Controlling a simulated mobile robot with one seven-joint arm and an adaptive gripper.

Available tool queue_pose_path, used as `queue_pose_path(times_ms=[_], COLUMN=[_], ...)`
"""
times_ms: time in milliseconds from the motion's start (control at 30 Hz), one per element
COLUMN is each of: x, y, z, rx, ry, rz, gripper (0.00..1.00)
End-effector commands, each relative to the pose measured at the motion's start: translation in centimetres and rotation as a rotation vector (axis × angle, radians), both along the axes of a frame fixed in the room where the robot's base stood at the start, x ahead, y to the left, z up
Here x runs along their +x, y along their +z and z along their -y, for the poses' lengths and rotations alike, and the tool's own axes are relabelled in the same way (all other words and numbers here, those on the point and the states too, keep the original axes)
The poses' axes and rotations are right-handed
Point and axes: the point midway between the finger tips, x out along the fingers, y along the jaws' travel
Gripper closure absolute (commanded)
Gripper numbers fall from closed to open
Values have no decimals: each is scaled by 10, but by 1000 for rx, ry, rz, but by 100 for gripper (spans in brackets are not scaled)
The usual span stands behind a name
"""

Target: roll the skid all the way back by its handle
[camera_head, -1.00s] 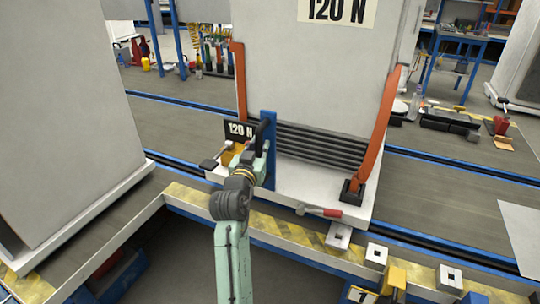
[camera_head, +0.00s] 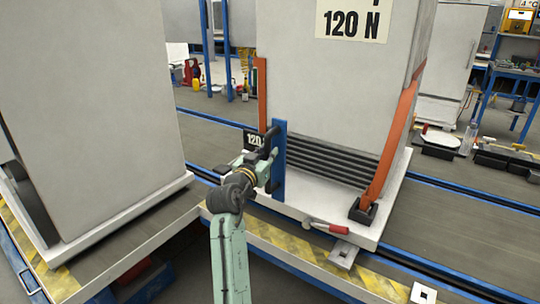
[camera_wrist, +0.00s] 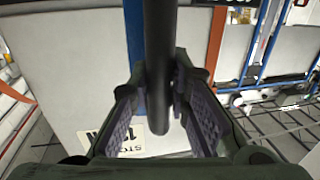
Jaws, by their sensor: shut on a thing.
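The skid is a low white platform (camera_head: 300,208) carrying a tall pale cabinet (camera_head: 335,90) marked 120 N. Orange straps (camera_head: 387,150) run down to it. A blue upright (camera_head: 279,160) stands at its front left, with a black handle (camera_head: 270,139) beside it. My gripper (camera_head: 263,162) is at this handle. In the wrist view, the dark bar of the handle (camera_wrist: 160,60) runs down between the fingers of my gripper (camera_wrist: 168,112). My gripper is shut on it. The handle's contact with the fingers is partly hidden in the head view.
A second tall pale cabinet (camera_head: 95,110) stands close on the left on its own white base. A red-handled tool (camera_head: 327,226) lies at the skid's front edge. Yellow-striped edging (camera_head: 270,246) runs along the front. Blue rails (camera_head: 480,200) and open grey floor lie to the right.

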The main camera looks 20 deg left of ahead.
Motion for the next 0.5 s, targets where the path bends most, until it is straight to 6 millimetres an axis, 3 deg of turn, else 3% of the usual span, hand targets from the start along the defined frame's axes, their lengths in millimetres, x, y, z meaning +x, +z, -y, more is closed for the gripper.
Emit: queue_pose_path(times_ms=[67,100,400,500], x=[-1,-1,-1,-1], y=[0,0,0,0], z=[-8,-8,-7,-5], rx=[0,0,0,0], ry=[16,16,13,11], rz=[1,1,1,1], gripper=[100,82,62,62])
